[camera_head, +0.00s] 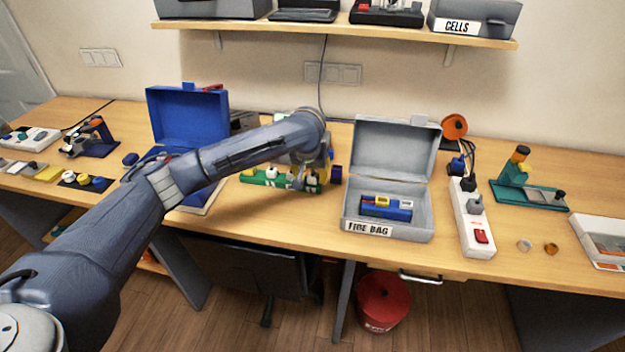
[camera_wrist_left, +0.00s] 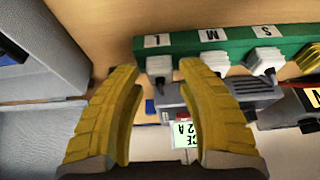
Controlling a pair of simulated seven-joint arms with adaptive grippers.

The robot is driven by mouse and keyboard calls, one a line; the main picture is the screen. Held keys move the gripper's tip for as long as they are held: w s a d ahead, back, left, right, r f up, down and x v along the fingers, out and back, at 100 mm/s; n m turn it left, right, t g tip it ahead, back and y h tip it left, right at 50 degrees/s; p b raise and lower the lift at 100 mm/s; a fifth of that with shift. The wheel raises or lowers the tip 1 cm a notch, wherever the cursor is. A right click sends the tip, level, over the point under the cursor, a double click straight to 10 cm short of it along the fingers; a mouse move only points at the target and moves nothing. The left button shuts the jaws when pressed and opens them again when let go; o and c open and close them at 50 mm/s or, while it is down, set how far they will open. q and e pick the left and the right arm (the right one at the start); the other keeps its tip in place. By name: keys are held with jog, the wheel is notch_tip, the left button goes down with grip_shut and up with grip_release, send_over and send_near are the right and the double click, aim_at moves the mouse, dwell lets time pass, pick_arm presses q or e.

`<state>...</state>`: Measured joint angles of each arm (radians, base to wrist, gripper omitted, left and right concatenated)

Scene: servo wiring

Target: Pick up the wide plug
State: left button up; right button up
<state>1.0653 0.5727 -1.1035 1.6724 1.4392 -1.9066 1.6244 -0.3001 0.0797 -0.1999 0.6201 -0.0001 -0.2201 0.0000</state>
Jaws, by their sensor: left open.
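A green rack (camera_head: 256,180) holds white plugs in a row; it also shows in the left wrist view (camera_wrist_left: 183,43), with labels L, M and S. The plug by the L (camera_wrist_left: 158,67), likely the wide plug, shows between the fingertips of my left gripper (camera_wrist_left: 158,68). The M plug (camera_wrist_left: 213,63) is just beside the right finger, and the S plug (camera_wrist_left: 264,60) is farther right. My left gripper (camera_head: 308,167) is open over the rack in the head view; its arm partly hides the rack. Contact with the plug cannot be told. My right gripper is not in view.
A grey fire-bag box (camera_head: 430,224) with a blue pack (camera_head: 386,208) inside stands right of the rack. A blue open case (camera_head: 187,115) is to the left. A power strip (camera_head: 472,215) is farther right. A grey device (camera_wrist_left: 240,90) sits close behind the rack.

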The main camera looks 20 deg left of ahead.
pick_arm(q)
jog(key=shift+x, duration=0.9)
jog(key=shift+o, duration=0.2)
jog(key=c, duration=0.8)
